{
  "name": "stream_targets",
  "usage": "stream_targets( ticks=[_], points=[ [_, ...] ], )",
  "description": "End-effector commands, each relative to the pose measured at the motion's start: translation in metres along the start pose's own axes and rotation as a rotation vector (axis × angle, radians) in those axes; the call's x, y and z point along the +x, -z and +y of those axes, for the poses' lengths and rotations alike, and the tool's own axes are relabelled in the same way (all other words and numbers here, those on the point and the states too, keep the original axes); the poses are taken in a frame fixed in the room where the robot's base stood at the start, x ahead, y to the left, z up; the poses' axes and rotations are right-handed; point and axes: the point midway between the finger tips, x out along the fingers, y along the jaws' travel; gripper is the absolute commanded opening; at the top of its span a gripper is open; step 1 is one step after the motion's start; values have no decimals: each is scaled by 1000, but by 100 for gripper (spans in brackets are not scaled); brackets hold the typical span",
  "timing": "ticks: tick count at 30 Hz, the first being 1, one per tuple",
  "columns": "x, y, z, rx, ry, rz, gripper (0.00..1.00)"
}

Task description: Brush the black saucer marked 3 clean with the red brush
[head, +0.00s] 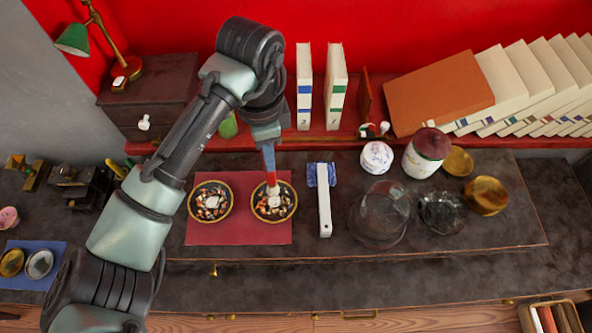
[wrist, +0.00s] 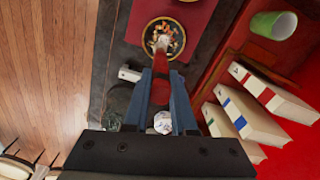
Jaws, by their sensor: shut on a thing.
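Two black saucers with gold rims, the left one (head: 210,222) and the right one (head: 274,222), lie side by side on a red mat (head: 240,236). Both hold scattered brown and pale bits around a pale middle; I cannot read a number on either. My gripper (head: 266,138) is shut on the red brush (head: 269,160) and holds it nearly upright, bristles down, over the right saucer. In the wrist view the red brush (wrist: 161,66) runs between my gripper's fingers (wrist: 162,88). Its pale bristle end is over the saucer (wrist: 183,40); whether it touches is unclear.
A white-handled tool with a blue head (head: 324,212) lies right of the mat. Further right stand a clear dome (head: 385,212), a patterned white pot (head: 377,157) and a jar with a dark red lid (head: 433,144). White books (head: 304,85) stand behind on the red shelf.

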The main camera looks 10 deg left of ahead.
Motion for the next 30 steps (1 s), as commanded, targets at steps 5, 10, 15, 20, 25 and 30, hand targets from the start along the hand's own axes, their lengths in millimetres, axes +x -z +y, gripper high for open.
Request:
stream_targets(
  ticks=[5,10,15,20,25,30],
  points=[
    [4,-7,-9,-16,-1,0,0],
    [15,-7,-9,-15,-1,-1,0],
    [32,-7,-8,-16,-2,-2,0],
    [47,-7,-8,-16,0,-1,0],
    [55,-7,-8,-16,-1,-1,0],
    [62,-6,-8,-16,-2,1,0]
  ],
)
